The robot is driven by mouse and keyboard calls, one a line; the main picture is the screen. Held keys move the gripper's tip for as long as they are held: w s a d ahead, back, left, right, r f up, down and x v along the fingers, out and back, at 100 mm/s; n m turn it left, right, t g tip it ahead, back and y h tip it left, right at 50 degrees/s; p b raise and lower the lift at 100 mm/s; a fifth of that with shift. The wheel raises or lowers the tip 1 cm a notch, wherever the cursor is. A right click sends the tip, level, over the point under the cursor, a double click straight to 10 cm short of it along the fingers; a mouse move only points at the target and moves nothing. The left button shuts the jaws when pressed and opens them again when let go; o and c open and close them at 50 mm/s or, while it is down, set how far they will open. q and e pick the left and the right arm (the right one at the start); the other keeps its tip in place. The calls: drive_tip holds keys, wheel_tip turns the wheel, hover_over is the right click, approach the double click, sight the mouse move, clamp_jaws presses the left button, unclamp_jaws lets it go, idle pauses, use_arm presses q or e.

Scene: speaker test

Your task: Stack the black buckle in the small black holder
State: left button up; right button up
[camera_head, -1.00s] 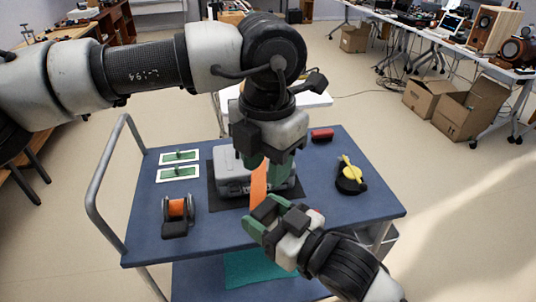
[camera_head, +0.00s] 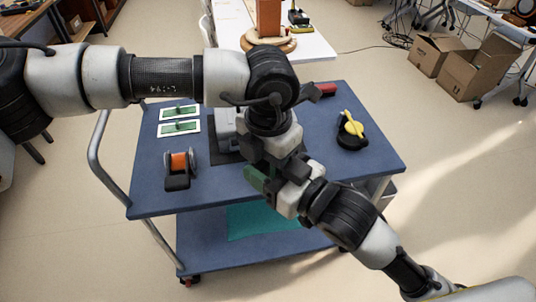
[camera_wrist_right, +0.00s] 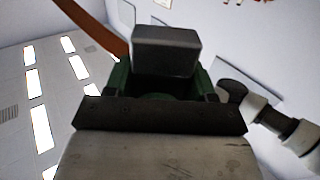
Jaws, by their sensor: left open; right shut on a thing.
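My left gripper (camera_head: 276,158) hangs over the middle of the blue cart, close above my right gripper (camera_head: 280,186). It is open, though its fingertips are largely hidden. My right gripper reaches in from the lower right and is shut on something. In the right wrist view a dark grey block (camera_wrist_right: 165,50) shows at its green fingers, and an orange-brown strap (camera_wrist_right: 92,30) runs to the upper left. I cannot tell whether the block is the black buckle. A small black stand with an orange roll (camera_head: 179,162) is at the cart's left; I cannot tell whether it is the holder.
On the cart (camera_head: 230,196), a grey case (camera_head: 226,125) is partly hidden behind my grippers. Two white cards with green pieces (camera_head: 179,128) lie at the back left. A black and yellow item (camera_head: 351,132) and a red item (camera_head: 326,90) are right.

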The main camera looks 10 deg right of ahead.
use_arm(q)
drive_tip(key=c, duration=0.6)
drive_tip(key=shift+c, duration=0.5)
use_arm(e)
drive_tip(key=o, duration=1)
drive_tip(key=shift+o, duration=0.2)
